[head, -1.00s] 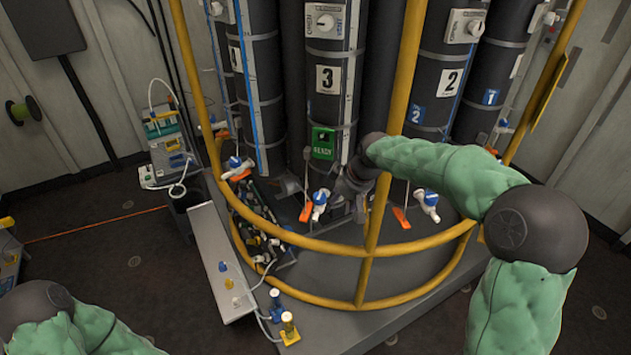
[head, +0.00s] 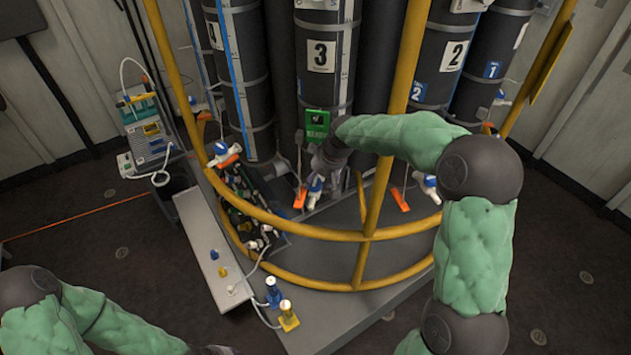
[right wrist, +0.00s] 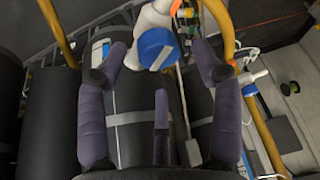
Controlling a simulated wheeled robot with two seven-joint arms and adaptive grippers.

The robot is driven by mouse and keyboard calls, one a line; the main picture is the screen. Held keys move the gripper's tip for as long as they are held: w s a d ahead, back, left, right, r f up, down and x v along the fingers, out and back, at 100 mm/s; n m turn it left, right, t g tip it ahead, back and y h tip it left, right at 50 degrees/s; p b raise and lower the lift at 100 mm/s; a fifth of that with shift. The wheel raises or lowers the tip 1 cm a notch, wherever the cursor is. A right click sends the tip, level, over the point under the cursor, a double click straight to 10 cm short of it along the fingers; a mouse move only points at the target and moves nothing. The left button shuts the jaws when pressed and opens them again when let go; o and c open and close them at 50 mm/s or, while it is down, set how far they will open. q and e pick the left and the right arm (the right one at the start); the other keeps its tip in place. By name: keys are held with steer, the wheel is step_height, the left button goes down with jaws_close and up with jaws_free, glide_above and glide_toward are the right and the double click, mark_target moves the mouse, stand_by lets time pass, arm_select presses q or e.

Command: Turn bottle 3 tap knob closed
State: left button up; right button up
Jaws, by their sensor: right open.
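Bottle 3 (head: 318,85) is a tall black cylinder with a white number 3 label. Its white tap with a blue knob (head: 315,186) is low in front of it, beside an orange tag (head: 300,198). My right gripper (head: 321,172) is at this tap, inside the yellow rail, and partly covers it. In the right wrist view the blue knob (right wrist: 155,48) shows between the spread, open fingers (right wrist: 160,62); I cannot tell whether they touch it. My left arm is at the lower left; its gripper fingers are out of frame.
Yellow rails (head: 300,236) curve around the bottles, with an upright post (head: 385,150) right of my gripper. Bottle 2 (head: 447,65), with its own tap (head: 428,186), stands to the right. A green panel (head: 317,122) is just above my gripper. A grey bench (head: 208,245) lies left.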

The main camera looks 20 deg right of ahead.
steer(key=shift+x, duration=1.3)
steer(key=shift+c, duration=0.3)
steer(key=shift+d+r, duration=0.1)
steer(key=c, duration=1)
